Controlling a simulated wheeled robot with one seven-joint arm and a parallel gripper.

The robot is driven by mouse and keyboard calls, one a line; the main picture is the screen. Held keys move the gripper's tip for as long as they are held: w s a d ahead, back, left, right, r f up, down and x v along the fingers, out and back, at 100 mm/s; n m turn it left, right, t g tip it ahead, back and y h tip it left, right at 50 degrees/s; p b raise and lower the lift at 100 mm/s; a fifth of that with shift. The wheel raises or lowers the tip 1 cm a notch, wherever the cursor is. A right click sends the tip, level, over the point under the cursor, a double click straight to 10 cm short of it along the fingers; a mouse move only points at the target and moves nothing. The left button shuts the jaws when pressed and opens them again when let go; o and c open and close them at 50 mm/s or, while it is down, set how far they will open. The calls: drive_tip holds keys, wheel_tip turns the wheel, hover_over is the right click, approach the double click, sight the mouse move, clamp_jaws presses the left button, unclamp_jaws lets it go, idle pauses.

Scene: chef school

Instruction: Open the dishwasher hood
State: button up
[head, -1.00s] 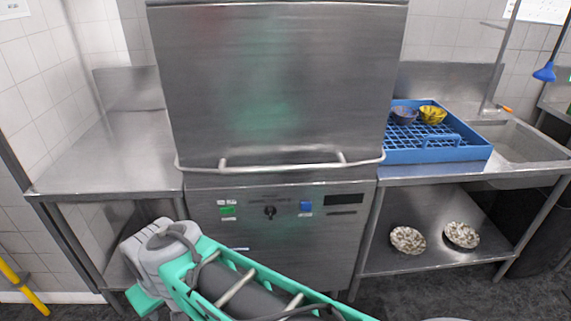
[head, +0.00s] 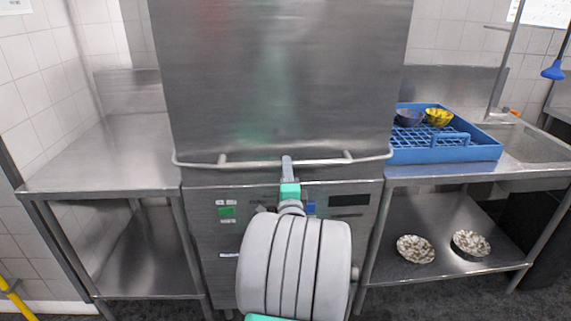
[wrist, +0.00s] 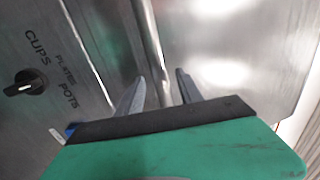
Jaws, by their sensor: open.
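The dishwasher hood (head: 270,80) is a large steel box front, down over the machine's lower body. Its long handle bar (head: 235,162) runs across the hood's bottom edge on short brackets. My gripper (head: 287,163) is at the middle of this bar. In the wrist view my gripper (wrist: 158,88) is open, and the handle bar (wrist: 149,50) runs between its two grey fingers. I cannot tell whether either finger touches the bar. My arm hides part of the control panel (head: 345,225) below the hood.
A bare steel counter (head: 110,155) stands left of the machine. On the right counter, a blue rack (head: 450,153) holds a dark blue bowl (head: 408,117) and a yellow bowl (head: 438,117). A sink (head: 535,145) lies far right.

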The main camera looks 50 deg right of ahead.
drive_tip(key=shift+x, duration=1.5)
drive_tip(key=shift+c, duration=0.4)
clamp_jaws()
